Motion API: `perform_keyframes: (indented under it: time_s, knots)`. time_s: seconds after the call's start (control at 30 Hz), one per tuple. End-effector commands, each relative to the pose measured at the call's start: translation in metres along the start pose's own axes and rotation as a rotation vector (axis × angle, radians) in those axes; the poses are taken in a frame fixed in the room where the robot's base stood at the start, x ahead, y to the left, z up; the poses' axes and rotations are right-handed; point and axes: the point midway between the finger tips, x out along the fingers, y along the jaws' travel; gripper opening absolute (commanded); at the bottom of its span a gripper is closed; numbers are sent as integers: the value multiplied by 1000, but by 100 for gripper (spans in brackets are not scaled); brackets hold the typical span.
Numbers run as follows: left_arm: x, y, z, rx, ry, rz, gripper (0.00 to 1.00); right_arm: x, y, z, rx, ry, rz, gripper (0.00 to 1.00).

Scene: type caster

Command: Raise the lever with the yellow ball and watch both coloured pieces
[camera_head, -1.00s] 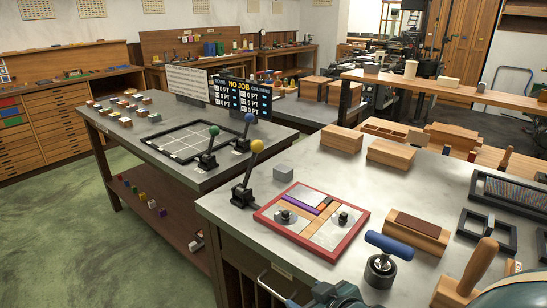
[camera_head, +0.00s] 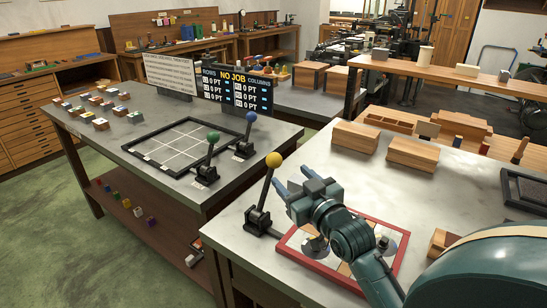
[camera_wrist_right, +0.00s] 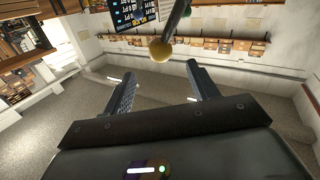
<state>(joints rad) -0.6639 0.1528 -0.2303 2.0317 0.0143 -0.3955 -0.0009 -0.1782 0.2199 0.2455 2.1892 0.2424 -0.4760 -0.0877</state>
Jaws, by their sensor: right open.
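The lever with the yellow ball (camera_head: 273,160) stands at the left edge of the near metal table, its black base (camera_head: 258,220) on the tabletop. My right gripper (camera_head: 282,184) is open just right of the lever, below the ball. In the right wrist view the yellow ball (camera_wrist_right: 161,50) shows beyond the two open fingers (camera_wrist_right: 162,88), with nothing between them. Two coloured pieces may be the purple and orange strips in the red-framed tray (camera_head: 318,266), but my right arm hides most of its inside. My left gripper is not seen.
Levers with a green ball (camera_head: 213,136) and a blue ball (camera_head: 251,117) stand on the left table beside a black grid frame (camera_head: 160,134). A scoreboard (camera_head: 238,88) reads "NO JOB". Wooden blocks (camera_head: 412,153) sit behind my right arm.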

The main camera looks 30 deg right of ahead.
Motion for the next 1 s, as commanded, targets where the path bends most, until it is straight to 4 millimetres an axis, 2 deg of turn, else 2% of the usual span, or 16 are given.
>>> perform_keyframes:
  time_s: [0.03, 0.2, 0.4, 0.6, 0.87, 1.0]
  knots:
    - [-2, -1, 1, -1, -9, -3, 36, 13, 0, -4, 1, 3, 0, 59]
    - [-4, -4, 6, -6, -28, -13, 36, 48, 0, -2, 0, 1, 0, 59]
    - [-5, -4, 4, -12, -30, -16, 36, 78, 0, -1, -1, -1, 0, 59]
    - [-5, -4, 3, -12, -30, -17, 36, 90, -1, 0, -1, -1, -1, 59]
    - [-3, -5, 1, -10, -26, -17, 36, 90, -1, 0, -1, -1, -1, 59]
    - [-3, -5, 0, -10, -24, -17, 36, 90, -1, 0, -1, -1, -1, 47]
